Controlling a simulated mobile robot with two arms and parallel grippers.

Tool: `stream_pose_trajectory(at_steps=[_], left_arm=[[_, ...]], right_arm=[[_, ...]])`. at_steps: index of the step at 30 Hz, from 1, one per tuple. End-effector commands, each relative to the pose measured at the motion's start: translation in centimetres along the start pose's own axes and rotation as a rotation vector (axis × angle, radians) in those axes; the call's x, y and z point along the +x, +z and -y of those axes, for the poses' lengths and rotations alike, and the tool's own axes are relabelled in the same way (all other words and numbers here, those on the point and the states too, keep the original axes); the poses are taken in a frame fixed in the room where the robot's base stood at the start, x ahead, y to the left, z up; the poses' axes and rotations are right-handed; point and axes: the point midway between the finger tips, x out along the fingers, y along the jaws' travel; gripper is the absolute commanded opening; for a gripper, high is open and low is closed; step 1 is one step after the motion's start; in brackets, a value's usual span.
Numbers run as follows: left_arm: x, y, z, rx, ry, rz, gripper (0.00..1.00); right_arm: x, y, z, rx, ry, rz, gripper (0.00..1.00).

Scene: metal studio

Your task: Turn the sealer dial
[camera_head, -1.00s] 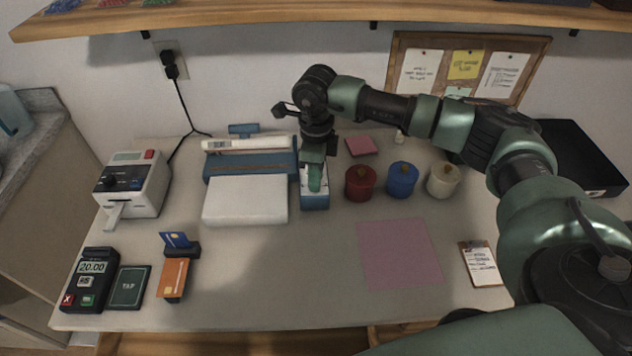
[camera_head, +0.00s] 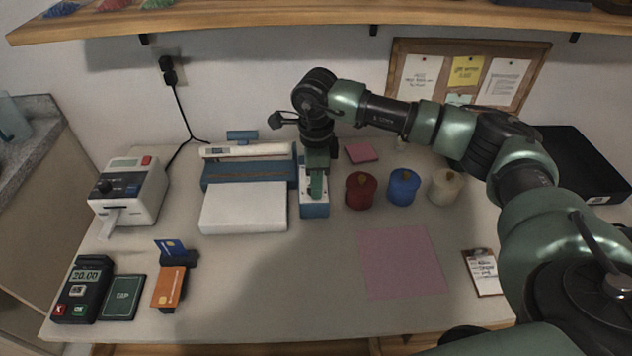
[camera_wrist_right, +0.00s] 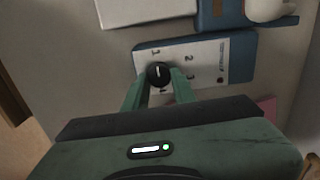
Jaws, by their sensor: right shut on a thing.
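The sealer dial (camera_wrist_right: 158,74) is a round black knob with a white mark, on a white panel (camera_wrist_right: 215,62) printed with numbers. The mark points roughly up in the right wrist view, towards the 1. The panel tops a narrow blue box (camera_head: 314,210), beside the wider blue-and-white sealer (camera_head: 250,172) in the head view. My right gripper (camera_wrist_right: 160,80) reaches down from above, its green fingers shut on either side of the dial. In the head view, my right gripper (camera_head: 316,187) hides the dial. My left gripper is not in view.
Red (camera_head: 361,192), blue (camera_head: 403,188) and cream (camera_head: 445,187) lidded pots stand right of the box. A pink sheet (camera_head: 402,262) lies in front. A card reader (camera_head: 83,290) and a grey device (camera_head: 130,192) stand at left. The front middle of the table is clear.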

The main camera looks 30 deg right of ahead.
Motion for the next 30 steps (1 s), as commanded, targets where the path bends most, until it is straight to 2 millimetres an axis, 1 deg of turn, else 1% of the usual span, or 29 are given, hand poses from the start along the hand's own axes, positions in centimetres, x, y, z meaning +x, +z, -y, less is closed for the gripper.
stream_pose_trajectory(at_steps=[1,2,3,11,14,17,24,27,30], left_arm=[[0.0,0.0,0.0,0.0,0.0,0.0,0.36],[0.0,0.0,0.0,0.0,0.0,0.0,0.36],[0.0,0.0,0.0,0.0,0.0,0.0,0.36],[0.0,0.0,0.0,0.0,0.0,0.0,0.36],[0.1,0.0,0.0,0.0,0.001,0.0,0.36],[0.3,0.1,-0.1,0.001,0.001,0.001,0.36],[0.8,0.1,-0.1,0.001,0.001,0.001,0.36],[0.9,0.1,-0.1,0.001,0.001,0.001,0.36],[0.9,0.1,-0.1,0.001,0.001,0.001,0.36]], right_arm=[[-0.2,0.1,0.1,-0.001,-0.005,0.004,0.34],[-0.2,0.1,0.1,-0.001,-0.005,0.004,0.43],[-0.2,0.1,0.1,-0.001,-0.005,0.004,0.48],[-0.1,0.1,0.1,0.0,-0.002,0.001,0.48],[-0.5,0.1,0.1,0.0,-0.002,0.002,0.48],[-1.7,0.1,0.1,0.0,-0.005,0.003,0.48],[-5.8,0.1,0.1,-0.001,-0.006,0.004,0.48],[-7.0,0.1,0.1,-0.001,-0.005,0.003,0.48],[-7.7,0.1,0.1,-0.001,-0.004,0.002,0.48]])
